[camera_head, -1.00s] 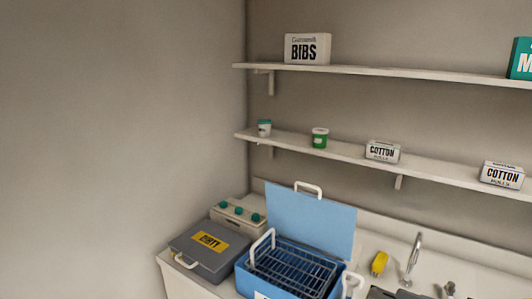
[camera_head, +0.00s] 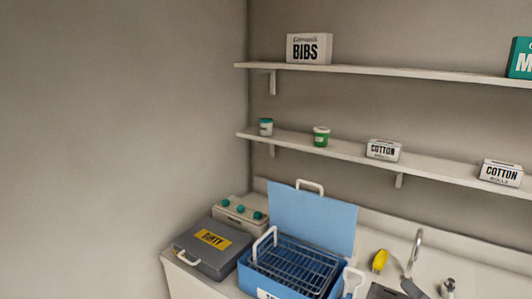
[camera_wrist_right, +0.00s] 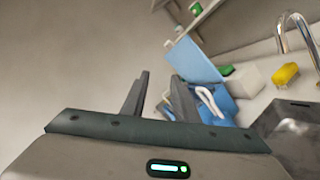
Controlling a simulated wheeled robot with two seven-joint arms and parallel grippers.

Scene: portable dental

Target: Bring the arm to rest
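My right gripper (camera_wrist_right: 160,80) shows in the right wrist view with its two dark fingers apart and nothing between them. My left gripper is not in view.
A grey case with a yellow label (camera_head: 188,258) stands left of the blue box. A tap (camera_head: 417,243), a sink (camera_head: 380,292) and a yellow object (camera_head: 379,261) are on the right. Shelves (camera_head: 350,69) above hold boxes and small jars. The left wall side is clear.

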